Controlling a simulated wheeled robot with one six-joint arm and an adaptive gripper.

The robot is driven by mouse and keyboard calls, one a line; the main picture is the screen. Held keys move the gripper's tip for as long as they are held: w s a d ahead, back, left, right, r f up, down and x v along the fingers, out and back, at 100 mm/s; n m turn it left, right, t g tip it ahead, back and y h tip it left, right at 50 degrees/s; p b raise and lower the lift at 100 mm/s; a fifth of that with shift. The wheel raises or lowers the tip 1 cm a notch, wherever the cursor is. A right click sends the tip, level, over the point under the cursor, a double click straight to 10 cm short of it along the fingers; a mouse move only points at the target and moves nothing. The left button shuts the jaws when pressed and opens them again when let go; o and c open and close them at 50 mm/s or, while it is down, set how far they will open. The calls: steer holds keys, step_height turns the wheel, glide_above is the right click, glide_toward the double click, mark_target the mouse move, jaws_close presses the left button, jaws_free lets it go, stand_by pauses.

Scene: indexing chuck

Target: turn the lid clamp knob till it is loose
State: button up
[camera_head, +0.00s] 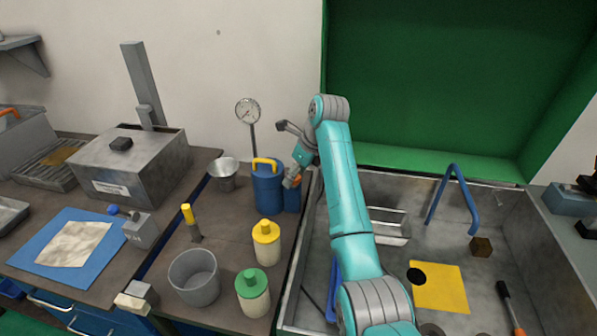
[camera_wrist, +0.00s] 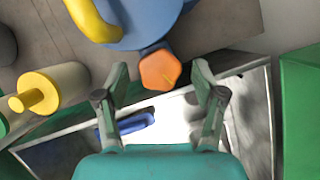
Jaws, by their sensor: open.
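The lid clamp knob (camera_wrist: 160,70) is an orange, six-sided knob in the wrist view, on the side of a blue canister (camera_wrist: 140,22) with a yellow handle (camera_wrist: 92,20). The canister (camera_head: 267,192) also shows in the head view, standing upright on the bench. My gripper (camera_wrist: 160,74) is open, its two fingers apart on either side of the knob in the picture. I see no finger touching the knob, and its depth between them cannot be told. In the head view my gripper (camera_head: 291,181) is at the canister's right side and mostly hides the knob.
A metal cup (camera_head: 224,176) and a dial gauge (camera_head: 248,112) stand behind and left of the canister. A yellow-capped bottle (camera_head: 267,250), a green-capped bottle (camera_head: 252,300) and a grey tub (camera_head: 194,283) stand in front. A metal sink (camera_head: 395,262) lies to the right.

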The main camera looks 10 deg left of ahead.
steer(key=c, duration=1.1)
steer(key=shift+c, duration=0.2)
steer(key=n+g, duration=0.1)
steer(key=n, duration=0.1)
steer(key=n+g, duration=0.1)
steer(key=n, duration=0.2)
steer(key=shift+w+n, duration=0.2)
steer(key=shift+n, duration=0.1)
steer(key=n+g, duration=0.1)
steer(key=n, duration=0.3)
steer(key=shift+w+g, duration=0.1)
steer(key=shift+g, duration=0.3)
steer(key=shift+n, duration=0.5)
steer(key=o, duration=1.1)
steer(key=shift+o, duration=0.2)
